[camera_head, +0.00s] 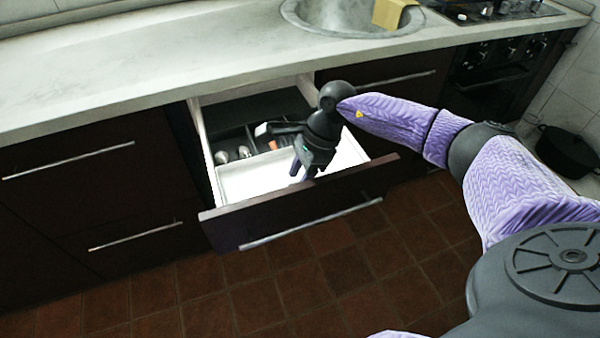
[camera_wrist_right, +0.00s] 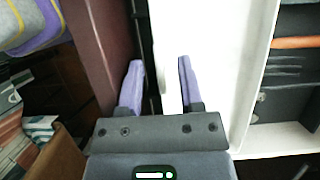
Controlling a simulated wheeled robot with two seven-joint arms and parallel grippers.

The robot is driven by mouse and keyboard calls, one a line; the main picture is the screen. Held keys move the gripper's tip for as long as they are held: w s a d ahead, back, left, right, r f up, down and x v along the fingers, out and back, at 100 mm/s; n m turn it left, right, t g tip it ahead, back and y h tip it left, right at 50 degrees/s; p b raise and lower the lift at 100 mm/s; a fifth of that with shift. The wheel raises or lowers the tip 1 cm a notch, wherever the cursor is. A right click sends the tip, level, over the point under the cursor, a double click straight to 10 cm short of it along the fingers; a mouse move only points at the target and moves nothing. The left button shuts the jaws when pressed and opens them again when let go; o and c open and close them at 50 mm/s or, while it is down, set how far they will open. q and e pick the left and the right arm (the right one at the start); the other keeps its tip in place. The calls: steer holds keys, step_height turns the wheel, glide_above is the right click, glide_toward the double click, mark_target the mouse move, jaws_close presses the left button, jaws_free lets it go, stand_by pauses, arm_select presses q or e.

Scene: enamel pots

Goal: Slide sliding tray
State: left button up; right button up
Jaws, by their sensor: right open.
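The white sliding tray (camera_head: 250,183) lies across the front part of an open drawer, close behind the dark drawer front (camera_head: 300,205). My right gripper (camera_head: 303,170) points down into the drawer at the tray, near its front side. In the right wrist view, the open purple fingers (camera_wrist_right: 160,72) sit on either side of the tray's white front edge, with the white tray (camera_wrist_right: 215,60) extending to the right. I cannot tell whether a finger touches it. My left gripper is not in view.
Behind the tray, a dark cutlery insert (camera_head: 262,112) holds utensils, including an orange-handled one (camera_wrist_right: 295,42). The pale counter (camera_head: 150,70) overhangs the drawer's back. A sink (camera_head: 345,18) is above, and a dark pot (camera_head: 568,150) stands at the right. The tiled floor in front is clear.

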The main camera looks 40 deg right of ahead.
steer(key=p+v, duration=0.3)
steer(key=v, duration=0.7)
